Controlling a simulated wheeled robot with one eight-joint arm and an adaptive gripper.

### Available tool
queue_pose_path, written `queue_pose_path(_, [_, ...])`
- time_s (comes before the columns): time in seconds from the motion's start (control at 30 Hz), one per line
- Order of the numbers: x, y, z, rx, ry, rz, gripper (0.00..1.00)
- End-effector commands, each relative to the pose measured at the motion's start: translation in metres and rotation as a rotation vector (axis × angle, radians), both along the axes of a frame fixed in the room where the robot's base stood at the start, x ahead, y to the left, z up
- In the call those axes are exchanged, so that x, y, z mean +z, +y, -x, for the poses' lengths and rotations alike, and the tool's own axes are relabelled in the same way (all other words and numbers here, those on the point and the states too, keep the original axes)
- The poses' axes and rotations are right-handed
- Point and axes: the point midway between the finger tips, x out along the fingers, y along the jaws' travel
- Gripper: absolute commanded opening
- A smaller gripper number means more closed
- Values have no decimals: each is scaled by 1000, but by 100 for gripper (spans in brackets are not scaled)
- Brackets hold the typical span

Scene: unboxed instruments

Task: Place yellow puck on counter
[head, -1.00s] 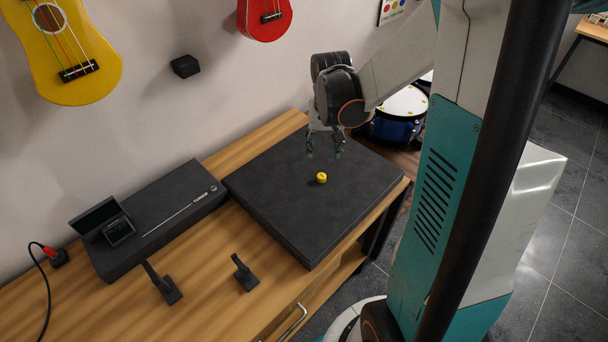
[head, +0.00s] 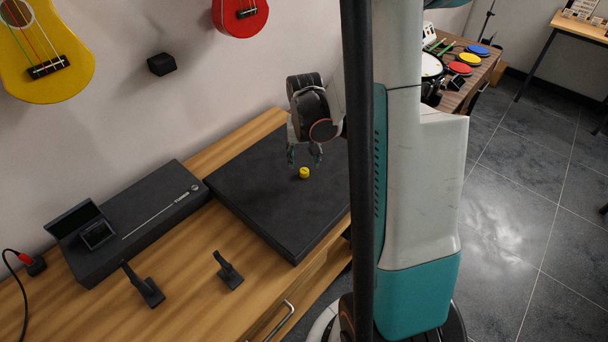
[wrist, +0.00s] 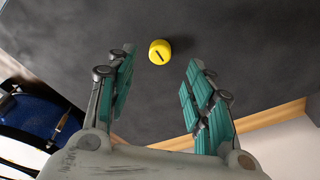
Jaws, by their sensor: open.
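The yellow puck (head: 304,173) is a small round piece that rests on a flat dark slab (head: 270,222) on the wooden counter (head: 190,296). In the wrist view the puck (wrist: 160,51) shows a dark mark on its top and lies beyond the fingertips, near the line midway between them. My gripper (head: 304,160) is open and empty, pointing down just above the slab close to the puck. Its teal-padded fingers (wrist: 158,68) stand apart on either side in the wrist view, with no contact on the puck.
A dark box with a metal rod (head: 162,212) and a small open case (head: 88,228) lie left of the slab. Two small black stands (head: 228,270) (head: 143,285) are in front. Yellow and red ukuleles (head: 48,50) (head: 240,15) hang on the wall.

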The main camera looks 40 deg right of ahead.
Motion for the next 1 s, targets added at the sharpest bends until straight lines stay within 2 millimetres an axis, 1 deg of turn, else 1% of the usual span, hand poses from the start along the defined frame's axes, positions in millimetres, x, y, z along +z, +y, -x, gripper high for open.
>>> queue_pose_path(0.23, [-33,0,2,0,0,0,48])
queue_pose_path(0.33, [-46,-2,0,0,0,0,48])
queue_pose_path(0.43, [-51,-2,-1,0,0,0,48])
queue_pose_path(0.63, [-50,-2,-1,0,0,0,48])
queue_pose_path(0.7, [-50,-2,-1,0,0,0,33])
queue_pose_path(0.77, [-50,-2,-1,0,0,0,24])
queue_pose_path(0.8, [-50,-2,-1,0,0,0,17])
queue_pose_path(0.83, [-50,-2,-1,0,0,0,13])
queue_pose_path(0.97, [-50,-2,-1,0,0,0,12])
queue_pose_path(1.0, [-50,-2,-1,0,0,0,10])
